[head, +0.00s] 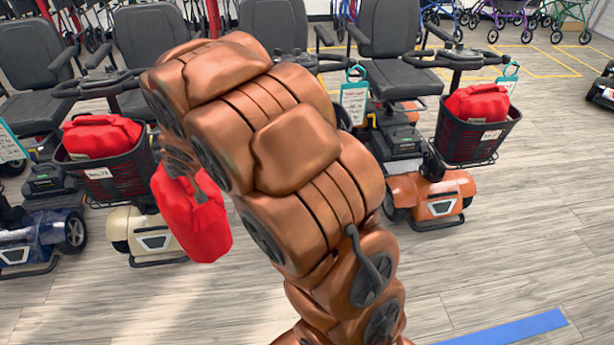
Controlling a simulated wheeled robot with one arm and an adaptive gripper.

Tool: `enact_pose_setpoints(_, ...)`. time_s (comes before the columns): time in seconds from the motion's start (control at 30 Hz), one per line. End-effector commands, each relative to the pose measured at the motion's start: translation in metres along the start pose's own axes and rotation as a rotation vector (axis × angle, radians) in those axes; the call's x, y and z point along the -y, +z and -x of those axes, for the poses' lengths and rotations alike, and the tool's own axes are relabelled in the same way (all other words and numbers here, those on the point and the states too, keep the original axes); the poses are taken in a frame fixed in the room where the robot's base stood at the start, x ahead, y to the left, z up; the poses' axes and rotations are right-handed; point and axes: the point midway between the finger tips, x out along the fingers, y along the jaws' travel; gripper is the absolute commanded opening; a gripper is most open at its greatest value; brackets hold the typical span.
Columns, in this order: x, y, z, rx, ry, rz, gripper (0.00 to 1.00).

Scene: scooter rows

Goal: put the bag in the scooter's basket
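A red bag (192,222) hangs in the air at the left of my copper arm, in front of the cream scooter. My gripper (196,186) is at its top, with a dark finger against the red cloth; it looks shut on the bag. The cream scooter's black basket (112,184) holds another red bag (101,136), just left of the held one. The orange scooter's black basket (462,143) at the right also holds a red bag (478,103). Any basket behind my arm is hidden.
The cream scooter (150,232), a blue scooter (40,240) and an orange scooter (430,192) stand in a row. Grey seats (385,40) rise behind. Coloured walkers (510,15) stand at the back right. Grey floor is clear at the front and right, with a blue stripe (510,328).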

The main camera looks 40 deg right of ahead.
Motion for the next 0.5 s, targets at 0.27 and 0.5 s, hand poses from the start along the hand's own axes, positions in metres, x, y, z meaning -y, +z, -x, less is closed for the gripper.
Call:
enact_pose_setpoints(0.27, -0.001, 0.019, -0.039, 0.004, 0.000, 0.000, 0.00)
enact_pose_setpoints(0.5, 0.000, 0.028, -0.058, 0.009, -0.001, 0.002, 0.00)
